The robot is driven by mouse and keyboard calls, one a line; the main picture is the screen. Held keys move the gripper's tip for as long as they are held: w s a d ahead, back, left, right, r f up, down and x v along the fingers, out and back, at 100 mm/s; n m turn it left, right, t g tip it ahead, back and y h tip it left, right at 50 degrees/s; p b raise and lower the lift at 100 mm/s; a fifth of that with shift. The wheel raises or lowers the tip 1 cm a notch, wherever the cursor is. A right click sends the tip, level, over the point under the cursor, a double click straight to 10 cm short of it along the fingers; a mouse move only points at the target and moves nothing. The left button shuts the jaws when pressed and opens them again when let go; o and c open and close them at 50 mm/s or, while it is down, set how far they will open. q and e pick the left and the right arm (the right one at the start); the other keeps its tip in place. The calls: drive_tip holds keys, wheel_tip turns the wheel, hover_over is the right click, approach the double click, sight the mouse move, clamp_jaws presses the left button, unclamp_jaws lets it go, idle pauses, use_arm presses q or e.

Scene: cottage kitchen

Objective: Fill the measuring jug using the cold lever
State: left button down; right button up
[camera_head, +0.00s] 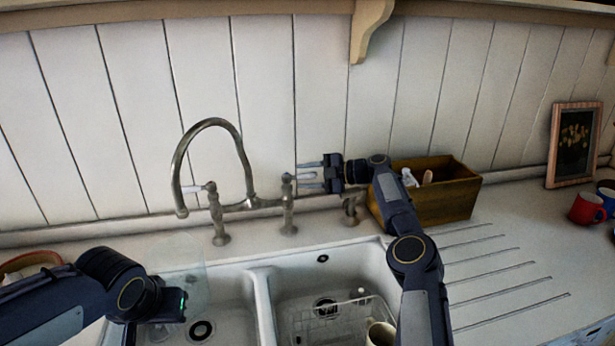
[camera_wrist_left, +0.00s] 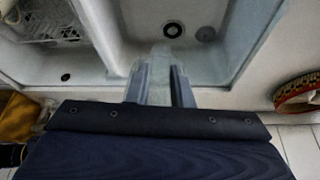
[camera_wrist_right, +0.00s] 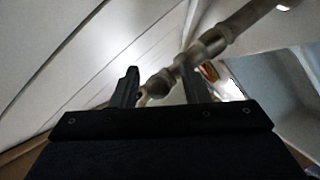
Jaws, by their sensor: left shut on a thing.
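The clear measuring jug (camera_head: 190,277) shows faintly over the left sink basin, below and slightly left of the spout end. My left gripper (camera_head: 172,304) is shut on it; its fingers (camera_wrist_left: 160,82) show in the left wrist view. The left lever (camera_head: 192,188) has a white handle. The right lever (camera_head: 305,176) lies between the fingers of my right gripper (camera_head: 308,175), which is open. In the right wrist view the tap post (camera_wrist_right: 190,72) shows between and beyond the fingers. No water stream is visible.
A wooden box (camera_head: 450,197) with small items stands right of the tap. The right basin holds a wire rack (camera_head: 340,322) and a cup (camera_head: 381,334). A red mug (camera_head: 587,209) and framed picture (camera_head: 573,145) stand far right. The ridged drainboard (camera_head: 500,265) is clear.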

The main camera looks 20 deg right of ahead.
clamp_jaws()
drive_tip(key=shift+d+r, duration=0.1)
drive_tip(key=shift+r, duration=0.05)
drive_tip(key=shift+s+m+t+h, duration=0.15)
drive_tip(key=shift+m+t+h, duration=0.15)
drive_tip(key=shift+m+t, duration=0.1)
drive_tip(key=s+a+m+t+h, duration=0.4)
drive_tip(key=m+h, duration=0.8)
drive_tip(key=h, duration=0.3)
drive_tip(key=shift+s+a+f+t, duration=0.3)
drive_tip(key=shift+a+t, duration=0.1)
drive_tip(key=shift+a, duration=0.2)
drive_tip(key=shift+m+h, duration=0.4)
drive_tip(key=shift+r, duration=0.1)
